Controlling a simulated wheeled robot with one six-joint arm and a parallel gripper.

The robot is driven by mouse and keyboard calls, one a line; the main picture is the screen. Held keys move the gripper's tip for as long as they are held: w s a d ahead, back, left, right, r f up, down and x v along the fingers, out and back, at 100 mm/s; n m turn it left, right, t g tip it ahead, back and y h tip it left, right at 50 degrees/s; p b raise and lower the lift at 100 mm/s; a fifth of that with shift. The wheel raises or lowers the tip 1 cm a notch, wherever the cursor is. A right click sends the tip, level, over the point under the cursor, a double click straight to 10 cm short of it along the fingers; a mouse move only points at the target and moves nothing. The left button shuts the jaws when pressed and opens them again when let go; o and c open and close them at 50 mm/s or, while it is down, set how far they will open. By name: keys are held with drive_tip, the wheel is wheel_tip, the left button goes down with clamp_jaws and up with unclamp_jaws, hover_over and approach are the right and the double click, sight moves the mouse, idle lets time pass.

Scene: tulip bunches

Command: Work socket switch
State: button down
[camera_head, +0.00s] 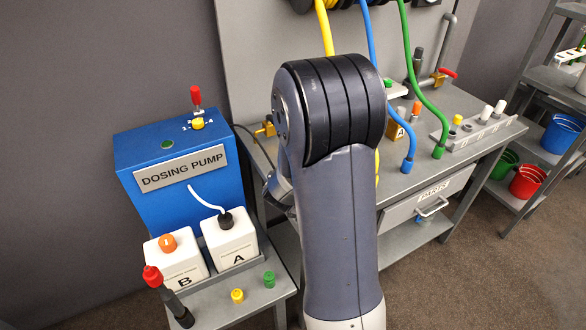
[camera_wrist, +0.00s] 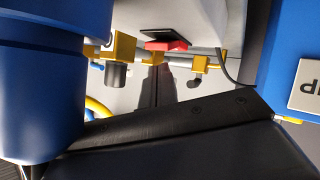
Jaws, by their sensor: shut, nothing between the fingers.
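No part can be clearly made out as a socket switch. In the wrist view, a red block with a black top (camera_wrist: 168,43) sits on a brass-coloured fitting (camera_wrist: 125,47) by a pale surface; I cannot tell if it is the switch. My gripper (camera_wrist: 157,68) shows as narrow dark fingers, close together and empty, pointing at this fitting. Whether the tips touch it cannot be told. In the head view my arm hides the gripper and part of the bench. A small brass fitting (camera_head: 265,129) shows at the bench's left end.
A blue dosing pump (camera_head: 150,205) stands left of my arm, with white canisters B (camera_head: 178,268) and A (camera_head: 232,245) before it. Yellow, blue and green hoses (camera_head: 418,75) hang over the grey bench (camera_head: 460,100). A shelf with buckets (camera_head: 559,135) is at right.

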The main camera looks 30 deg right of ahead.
drive_tip(key=r+p, duration=0.1)
drive_tip(key=s+r+p, duration=0.1)
drive_tip(key=r, duration=0.1)
drive_tip(key=s+r+p, duration=0.1)
drive_tip(key=p, duration=0.1)
drive_tip(key=shift+d+r, duration=0.1)
drive_tip(key=shift+r, duration=0.25)
drive_tip(key=shift+f, duration=0.1)
drive_tip(key=shift+w+f+b, duration=0.3)
drive_tip(key=shift+f+b, duration=0.35)
drive_tip(key=shift+b, duration=0.25)
drive_tip(key=shift+w+r+b, duration=0.1)
drive_tip(key=shift+r+b, duration=0.1)
drive_tip(key=shift+b, duration=0.2)
drive_tip(key=r+p, duration=0.1)
drive_tip(key=s+r+p, duration=0.1)
drive_tip(key=r+p, duration=0.1)
drive_tip(key=s+r+p, duration=0.1)
drive_tip(key=shift+r, duration=0.4)
